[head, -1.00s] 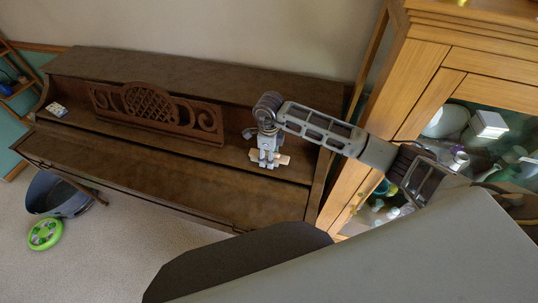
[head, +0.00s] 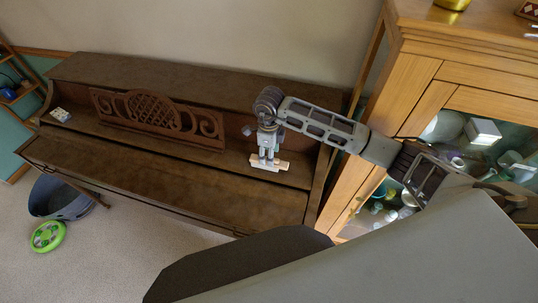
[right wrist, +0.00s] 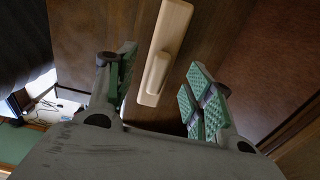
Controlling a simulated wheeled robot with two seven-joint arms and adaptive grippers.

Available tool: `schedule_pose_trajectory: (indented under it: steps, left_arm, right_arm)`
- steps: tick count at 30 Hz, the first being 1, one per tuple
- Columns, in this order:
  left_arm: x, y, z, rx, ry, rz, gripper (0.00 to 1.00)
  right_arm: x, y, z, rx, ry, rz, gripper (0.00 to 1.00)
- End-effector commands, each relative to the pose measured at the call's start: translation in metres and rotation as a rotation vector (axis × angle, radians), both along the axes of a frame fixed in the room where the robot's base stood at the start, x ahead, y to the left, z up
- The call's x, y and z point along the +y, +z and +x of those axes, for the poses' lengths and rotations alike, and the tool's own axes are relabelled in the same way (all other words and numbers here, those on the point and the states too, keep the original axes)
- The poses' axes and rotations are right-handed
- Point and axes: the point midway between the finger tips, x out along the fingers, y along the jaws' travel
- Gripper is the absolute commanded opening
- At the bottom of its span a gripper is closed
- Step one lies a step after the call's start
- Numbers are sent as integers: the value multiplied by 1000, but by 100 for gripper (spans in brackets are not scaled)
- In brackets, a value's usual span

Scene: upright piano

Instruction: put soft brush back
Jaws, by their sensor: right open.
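The soft brush, a pale wooden bar with a raised grip (head: 283,166), lies on the right part of the piano's (head: 170,180) ledge. My right gripper (head: 269,159) points down just above it. In the right wrist view the brush (right wrist: 170,28) lies lengthwise between the two open green-padded fingers (right wrist: 160,66), apart from both pads. Its bristles are hidden. My left gripper is out of view.
A carved music rest (head: 150,108) stands left of the gripper. A small multi-coloured item (head: 61,115) lies at the ledge's far left. A tall glass-front cabinet (head: 425,85) stands close on the right.

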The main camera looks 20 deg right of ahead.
Motion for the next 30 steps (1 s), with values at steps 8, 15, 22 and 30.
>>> schedule_pose_trajectory:
  steps: [8,15,22,30]
  left_arm:
    - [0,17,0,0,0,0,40]
    - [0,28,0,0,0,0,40]
    - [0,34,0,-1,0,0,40]
    - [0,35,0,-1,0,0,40]
  right_arm:
    - [0,32,1,-2,1,1,52]
    - [0,57,1,-1,0,0,52]
    - [0,72,0,-1,0,0,52]
    - [0,75,0,-1,0,1,52]
